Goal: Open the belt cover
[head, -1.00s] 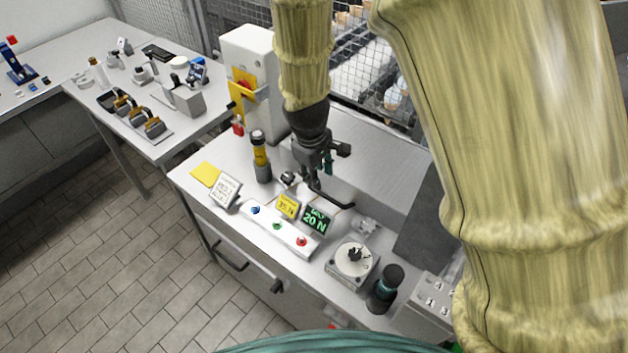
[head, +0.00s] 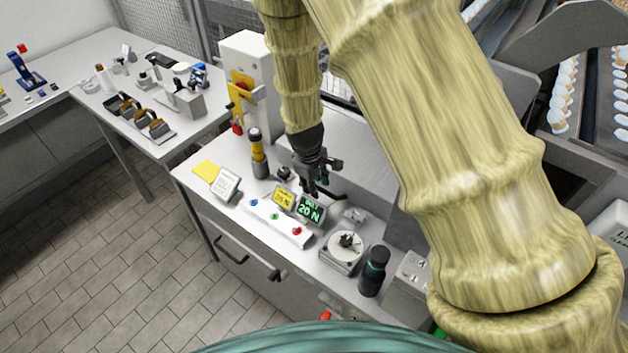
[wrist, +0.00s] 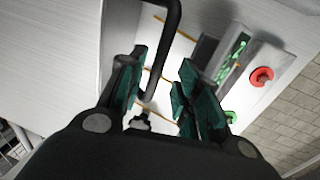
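The belt cover appears to be the light grey panel (head: 368,150) on the bench, with a black bar handle (head: 338,196) at its front edge. In the wrist view the bent black handle (wrist: 172,40) stands off the pale surface (wrist: 50,55) and runs down toward the gap between my fingers. My gripper (head: 317,190) is above the handle, behind the small displays. In the wrist view my gripper (wrist: 162,88) is open, its teal-padded fingers apart on either side of the handle's lower end. I cannot tell whether the fingertips reach around the bar.
A green "20 N" display (head: 311,208), a yellow display (head: 284,197) and a button strip (head: 274,217) stand just in front. A round dial unit (head: 344,252) and a dark bottle (head: 374,271) are at right.

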